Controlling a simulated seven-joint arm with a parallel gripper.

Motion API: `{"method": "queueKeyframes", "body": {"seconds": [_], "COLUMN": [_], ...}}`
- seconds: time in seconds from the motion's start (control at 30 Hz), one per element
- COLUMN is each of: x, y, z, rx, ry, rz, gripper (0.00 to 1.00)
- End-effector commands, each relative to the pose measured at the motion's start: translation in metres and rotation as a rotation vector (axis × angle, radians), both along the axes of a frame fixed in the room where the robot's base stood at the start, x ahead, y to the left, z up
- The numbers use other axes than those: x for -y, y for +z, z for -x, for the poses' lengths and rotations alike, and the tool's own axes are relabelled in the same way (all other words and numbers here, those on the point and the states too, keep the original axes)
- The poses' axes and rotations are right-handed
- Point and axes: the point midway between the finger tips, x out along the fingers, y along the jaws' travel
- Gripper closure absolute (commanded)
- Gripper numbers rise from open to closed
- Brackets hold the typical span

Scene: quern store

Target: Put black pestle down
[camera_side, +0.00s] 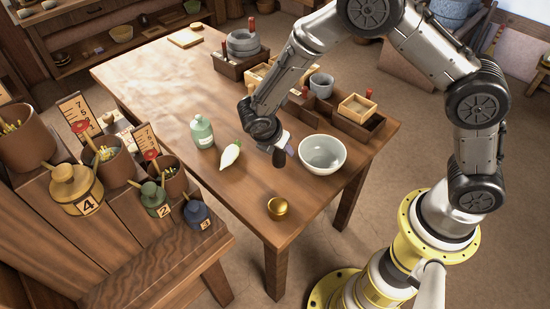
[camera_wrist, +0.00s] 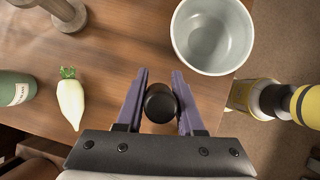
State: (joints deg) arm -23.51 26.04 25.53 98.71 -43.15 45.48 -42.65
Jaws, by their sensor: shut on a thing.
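The black pestle (camera_side: 279,158) hangs below my gripper (camera_side: 283,148), beside the white bowl (camera_side: 322,154) on the wooden table. In the wrist view the pestle's round dark end (camera_wrist: 160,103) sits between the two purple fingers of my gripper (camera_wrist: 160,90), which is shut on it. The pestle looks roughly upright. I cannot tell whether its lower end touches the table. The bowl also shows at the upper right of the wrist view (camera_wrist: 212,35), apart from the fingers.
A brass pot (camera_side: 278,207) sits near the table's front corner. Wooden boxes (camera_side: 350,121) line the back right. A brown knobbed object (camera_wrist: 65,10) shows at the wrist view's upper left.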

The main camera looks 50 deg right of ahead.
Motion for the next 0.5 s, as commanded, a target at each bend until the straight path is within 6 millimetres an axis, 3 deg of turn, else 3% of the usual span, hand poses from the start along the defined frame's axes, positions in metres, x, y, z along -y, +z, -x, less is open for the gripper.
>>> {"method": "queueKeyframes", "body": {"seconds": [0.17,0.37,0.5], "x": [-0.002,-0.003,-0.003], "y": [-0.018,-0.028,-0.047], "z": [-0.016,-0.023,-0.022], "rx": [0.001,0.000,-0.003], "ry": [0.000,-0.001,0.001], "rz": [-0.001,-0.001,0.001], "gripper": [1.00,1.00,1.00]}}
